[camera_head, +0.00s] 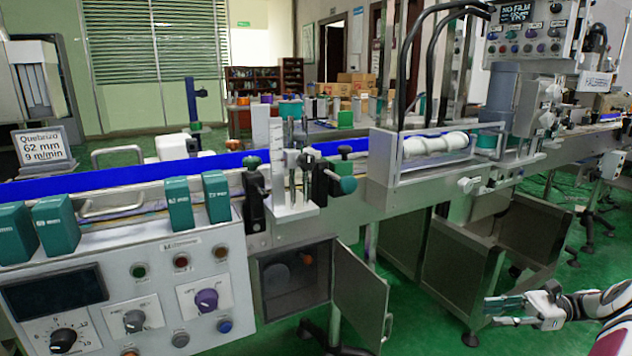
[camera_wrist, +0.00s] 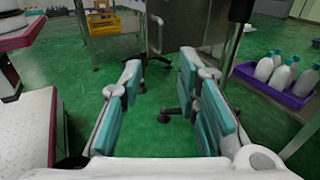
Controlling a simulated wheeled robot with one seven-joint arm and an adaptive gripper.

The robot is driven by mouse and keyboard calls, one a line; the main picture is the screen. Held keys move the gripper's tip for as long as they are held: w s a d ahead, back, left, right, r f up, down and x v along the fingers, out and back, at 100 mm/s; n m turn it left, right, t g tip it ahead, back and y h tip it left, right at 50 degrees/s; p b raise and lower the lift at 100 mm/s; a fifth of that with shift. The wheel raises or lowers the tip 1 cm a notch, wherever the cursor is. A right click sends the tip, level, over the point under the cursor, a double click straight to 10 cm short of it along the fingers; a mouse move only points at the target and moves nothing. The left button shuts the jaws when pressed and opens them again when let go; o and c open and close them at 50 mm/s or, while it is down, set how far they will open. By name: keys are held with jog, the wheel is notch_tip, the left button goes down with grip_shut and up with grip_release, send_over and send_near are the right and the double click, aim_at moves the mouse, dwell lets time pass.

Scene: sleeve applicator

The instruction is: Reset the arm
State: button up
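My gripper (camera_head: 508,311) is at the lower right of the head view, at the end of my arm. It is held out over the green floor, to the right of the machine's open cabinet door and apart from it. In the wrist view my gripper (camera_wrist: 160,100) shows its teal finger pads spread wide apart. Only green floor and machine feet show between them, and nothing is held.
The sleeve machine (camera_head: 330,205) with its blue conveyor belt (camera_head: 110,178) runs across the head view. A metal cabinet door (camera_head: 362,298) hangs open. In the wrist view, a purple crate (camera_wrist: 272,88) with white bottles stands right, a yellow crate (camera_wrist: 103,22) at the top left.

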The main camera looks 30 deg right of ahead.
jog(key=w+a+r+n+g+h, duration=0.2)
jog(key=w+a+r+n+g, duration=0.25)
jog(key=a+r, duration=0.4)
jog(key=w+a+r+n+g+h, duration=0.25)
jog(key=w+a+r+g, duration=0.3)
jog(key=a+r, duration=0.35)
jog(key=a+r+n+g+h, duration=0.1)
jog(key=a+r+n+h, duration=0.2)
jog(key=a, duration=0.7)
jog(key=s+a+r+n+h, duration=0.2)
jog(key=s+a+r+n, duration=0.1)
jog(key=s+a, duration=0.3)
jog(key=s+a+r+n+h, duration=0.25)
jog(key=s+a, duration=0.25)
jog(key=a, duration=0.3)
jog(key=s+a+f+n+t+h, duration=0.1)
jog(key=s+a+f+n+h, duration=0.1)
jog(key=s+n, duration=0.35)
jog(key=s+a+f+n+t+h, duration=0.1)
jog(key=s+a+f+n+t, duration=0.1)
jog(key=s, duration=0.7)
notch_tip(320, 180, up, 34)
jog(key=t+p, duration=0.3)
jog(key=p, duration=2.8)
jog(key=shift+s+d+f+n+t+p, duration=0.2)
jog(key=shift+f+n+t+p, duration=0.1)
jog(key=shift+t+p, duration=0.1)
